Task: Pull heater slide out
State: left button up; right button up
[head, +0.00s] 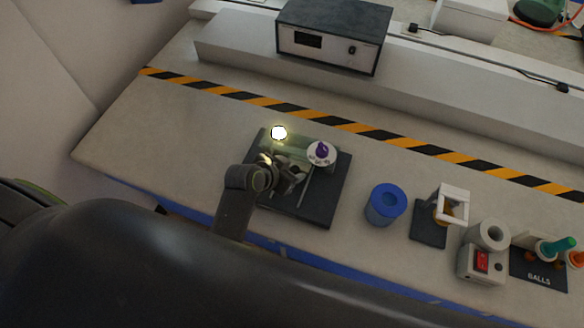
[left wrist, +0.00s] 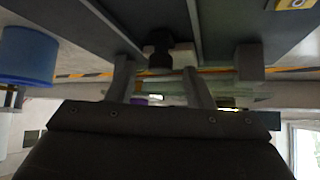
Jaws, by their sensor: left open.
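The heater device sits on a dark base plate (head: 318,205) with a pale rail line, a glowing round lamp (head: 279,132) and a white round part with a purple top (head: 321,152). My left gripper (head: 290,178) is over the plate's left middle and hides part of the device. In the left wrist view its two fingers (left wrist: 160,78) are apart. A black knob on a pale block (left wrist: 158,57) shows between and just beyond the fingertips. I cannot tell whether either finger touches it. My right gripper is not in view.
Right of the plate stand a blue cylinder (head: 386,204), a white stand on a black base (head: 428,224), a white box with a red switch (head: 482,264) and a "BALLS" holder (head: 540,274). A power unit (head: 333,38) stands on the rear shelf. The bench left of the plate is clear.

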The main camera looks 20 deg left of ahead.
pick_arm(q)
jog(key=shift+w+d+f, duration=0.15)
jog(key=shift+w+f, duration=0.25)
jog(key=shift+f, duration=0.05)
grip_shut()
